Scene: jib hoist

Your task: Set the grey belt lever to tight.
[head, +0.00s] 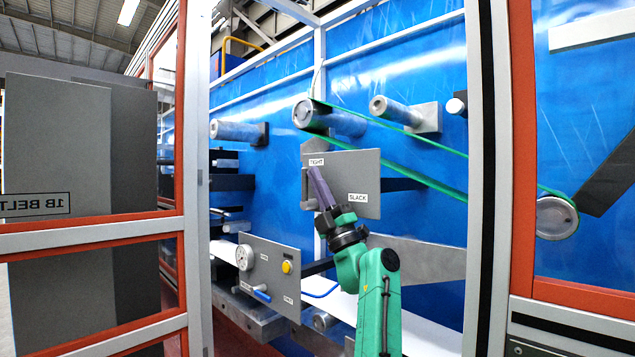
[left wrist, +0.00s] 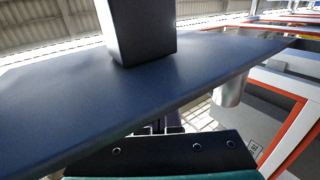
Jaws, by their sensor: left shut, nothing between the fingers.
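A grey panel (head: 358,176) carries a TIGHT label (head: 316,162) at its upper left and a SLACK label (head: 358,198) at its lower right. My left gripper (head: 316,178) is in front of the panel's left part, fingers pointing up just under the TIGHT label. It is shut and empty. The belt lever is mostly hidden behind my fingers, so its setting is hard to tell. In the left wrist view a broad dark plate (left wrist: 80,90) crosses close ahead, with a grey cylinder (left wrist: 230,91) below its right part, perhaps the lever's handle. My right gripper is out of view.
A green belt (head: 425,168) runs between rollers above the panel. A lower panel (head: 270,262) holds a gauge, a yellow button and a blue-handled lever. Orange-and-grey frame posts (head: 498,150) flank the opening.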

